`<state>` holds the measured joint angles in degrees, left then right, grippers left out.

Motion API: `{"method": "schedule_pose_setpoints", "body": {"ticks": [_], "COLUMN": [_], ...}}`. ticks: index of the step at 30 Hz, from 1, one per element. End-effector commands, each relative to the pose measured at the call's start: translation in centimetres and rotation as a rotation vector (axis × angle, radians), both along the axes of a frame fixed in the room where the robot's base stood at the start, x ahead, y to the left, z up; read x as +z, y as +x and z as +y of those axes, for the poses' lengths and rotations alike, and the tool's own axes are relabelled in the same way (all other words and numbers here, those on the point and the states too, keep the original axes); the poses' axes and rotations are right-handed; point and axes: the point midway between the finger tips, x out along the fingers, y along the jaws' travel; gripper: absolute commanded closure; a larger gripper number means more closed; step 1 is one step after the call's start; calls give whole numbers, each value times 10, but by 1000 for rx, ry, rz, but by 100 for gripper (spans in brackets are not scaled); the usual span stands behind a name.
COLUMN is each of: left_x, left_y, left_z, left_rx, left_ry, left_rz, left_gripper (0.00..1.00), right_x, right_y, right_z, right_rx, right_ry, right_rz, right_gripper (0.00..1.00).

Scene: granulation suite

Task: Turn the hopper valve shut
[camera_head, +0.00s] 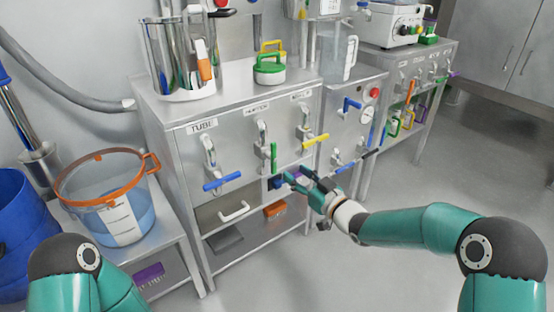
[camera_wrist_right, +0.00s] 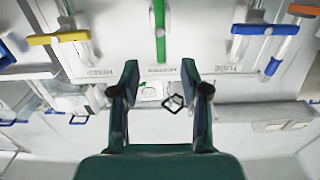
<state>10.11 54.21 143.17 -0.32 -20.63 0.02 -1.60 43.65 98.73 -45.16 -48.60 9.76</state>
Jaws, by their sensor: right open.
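The hopper valve has a green handle (camera_head: 274,157) on the steel cabinet's front, below the middle label. The handle hangs vertically, and in the wrist view the green handle (camera_wrist_right: 160,32) stands upright at the top centre, the picture being upside down. My right gripper (camera_head: 288,178) is just below and to the right of the handle in the head view. In the wrist view, the right gripper (camera_wrist_right: 160,70) has its fingers spread, with the handle beyond the gap between them and nothing held. My left gripper is out of view; only part of that arm shows.
A blue valve handle (camera_head: 222,181) is left of the green one and a yellow handle (camera_head: 315,141) is right, both roughly horizontal. An open lower shelf (camera_head: 232,263) lies below. A clear bucket with orange rim (camera_head: 104,158) stands left. The floor at right is clear.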

Motion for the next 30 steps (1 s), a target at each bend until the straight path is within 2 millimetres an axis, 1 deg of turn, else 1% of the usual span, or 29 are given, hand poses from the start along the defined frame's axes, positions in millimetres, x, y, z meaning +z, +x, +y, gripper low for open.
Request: {"method": "schedule_pose_setpoints", "body": {"ticks": [1,6,12,15,21,30], "left_x": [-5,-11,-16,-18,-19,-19], "left_y": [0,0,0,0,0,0], "left_z": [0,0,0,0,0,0], "left_rx": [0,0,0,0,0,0], "left_ry": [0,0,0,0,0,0], "left_rz": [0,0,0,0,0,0], "left_gripper": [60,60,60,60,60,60], "right_x": [-3,-3,-2,-2,-1,-1], "right_y": [10,37,65,75,88,91], "right_z": [8,28,48,55,64,65], "right_rx": [2,1,0,0,0,-2], "right_ry": [-2,0,-2,-1,-1,0], "right_rz": [-3,-1,-1,-1,1,2], "right_gripper": [54,54,54,54,54,54]}}
